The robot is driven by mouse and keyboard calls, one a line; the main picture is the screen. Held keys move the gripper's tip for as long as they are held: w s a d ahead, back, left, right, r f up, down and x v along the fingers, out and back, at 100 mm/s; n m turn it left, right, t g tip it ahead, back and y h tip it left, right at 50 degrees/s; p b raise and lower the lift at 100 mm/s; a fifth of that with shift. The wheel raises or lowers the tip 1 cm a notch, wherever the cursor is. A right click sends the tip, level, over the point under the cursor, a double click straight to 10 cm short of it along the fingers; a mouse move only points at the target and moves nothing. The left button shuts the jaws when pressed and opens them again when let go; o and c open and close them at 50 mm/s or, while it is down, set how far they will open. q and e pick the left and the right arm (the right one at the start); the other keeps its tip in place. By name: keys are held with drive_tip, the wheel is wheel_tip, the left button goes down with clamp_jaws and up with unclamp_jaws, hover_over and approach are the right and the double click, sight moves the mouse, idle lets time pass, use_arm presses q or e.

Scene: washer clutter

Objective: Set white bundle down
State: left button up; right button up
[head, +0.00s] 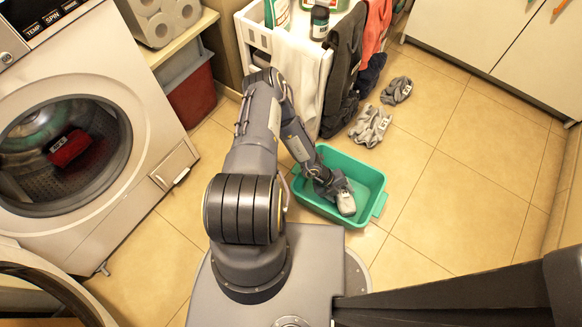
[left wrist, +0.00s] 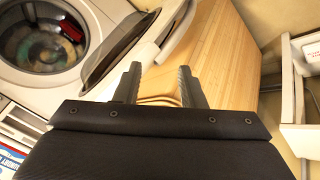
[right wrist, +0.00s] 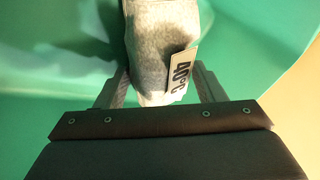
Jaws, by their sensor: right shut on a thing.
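The white bundle (head: 346,203) is a pale, folded cloth inside the green tub (head: 368,178) on the floor. In the right wrist view the bundle (right wrist: 158,50) carries a "40°C" tag and sits between the fingers. My right gripper (right wrist: 160,88) is shut on it, low within the tub walls. Whether the bundle touches the tub floor cannot be told. My left gripper (left wrist: 156,85) is open and empty in the left wrist view, in front of a wooden surface (left wrist: 225,60).
Two grey bundles (head: 371,126) (head: 397,90) lie on the tiles behind the tub. A white cart (head: 300,75) hung with clothes stands close behind it. A washer (head: 80,120) with a red item (head: 68,148) inside stands left. Floor right of the tub is clear.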

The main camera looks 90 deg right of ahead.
drive_tip(key=shift+f, duration=0.1)
drive_tip(key=o, duration=1.1)
drive_tip(key=shift+c, duration=0.2)
drive_tip(key=shift+w+r, duration=0.15)
drive_tip(key=shift+r, duration=0.3)
drive_tip(key=p+v, duration=0.3)
drive_tip(key=v, duration=0.8)
drive_tip(key=shift+w, duration=0.2)
drive_tip(key=shift+s+r, duration=0.1)
drive_tip(key=shift+r, duration=0.05)
